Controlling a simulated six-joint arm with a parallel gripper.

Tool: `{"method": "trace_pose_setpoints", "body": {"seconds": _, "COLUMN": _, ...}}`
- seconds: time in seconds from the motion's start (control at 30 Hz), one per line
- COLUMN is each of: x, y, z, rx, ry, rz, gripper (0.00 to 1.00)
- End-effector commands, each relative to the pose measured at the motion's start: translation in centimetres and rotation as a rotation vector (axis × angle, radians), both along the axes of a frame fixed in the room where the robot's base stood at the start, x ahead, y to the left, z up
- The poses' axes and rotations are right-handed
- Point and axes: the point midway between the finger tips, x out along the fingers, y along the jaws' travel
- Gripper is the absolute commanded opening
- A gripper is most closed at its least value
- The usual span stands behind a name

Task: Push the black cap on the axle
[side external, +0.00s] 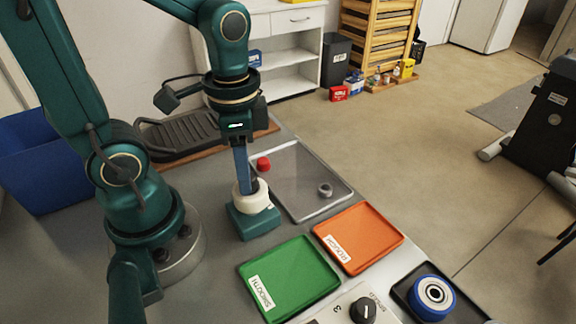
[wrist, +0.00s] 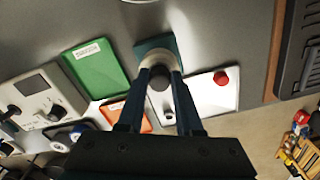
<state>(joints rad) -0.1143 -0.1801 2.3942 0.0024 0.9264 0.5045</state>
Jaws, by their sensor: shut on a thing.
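My gripper (side external: 248,184) points down over a teal block (side external: 252,222) with a cream round part (side external: 252,199) on top. In the wrist view, my two fingers (wrist: 160,72) are shut on the dark round black cap (wrist: 159,82). The cap is right over or against the cream part (wrist: 153,59), which stands on the teal block (wrist: 172,44). In the side external view the fingers largely hide the cap. The axle cannot be made out under it, and I cannot tell how far the cap sits on it.
Beside the block lies a grey tray (side external: 298,203) with a red cap (side external: 263,164) and a grey ring (side external: 325,189). An orange tray (side external: 372,226) and a green tray (side external: 270,287) lie in front. A blue wheel (side external: 432,298) and a control box (side external: 340,312) are nearer.

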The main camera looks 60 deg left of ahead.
Motion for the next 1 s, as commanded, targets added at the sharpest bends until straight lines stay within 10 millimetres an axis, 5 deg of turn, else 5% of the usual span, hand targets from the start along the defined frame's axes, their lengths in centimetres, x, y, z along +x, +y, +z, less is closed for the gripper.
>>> {"method": "trace_pose_setpoints", "body": {"seconds": 0.63, "x": -0.02, "y": 0.0, "z": -0.6, "rx": 0.0, "ry": 0.001, "rz": 0.0, "gripper": 0.0}}
{"method": "trace_pose_setpoints", "body": {"seconds": 0.67, "x": -0.02, "y": 0.0, "z": -0.6, "rx": 0.0, "ry": 0.001, "rz": 0.0, "gripper": 0.38}}
{"method": "trace_pose_setpoints", "body": {"seconds": 0.73, "x": -0.02, "y": 0.0, "z": -0.6, "rx": 0.0, "ry": 0.001, "rz": 0.0, "gripper": 0.65}}
{"method": "trace_pose_setpoints", "body": {"seconds": 1.0, "x": -0.01, "y": 0.0, "z": -0.59, "rx": 0.0, "ry": 0.0, "rz": 0.0, "gripper": 0.69}}
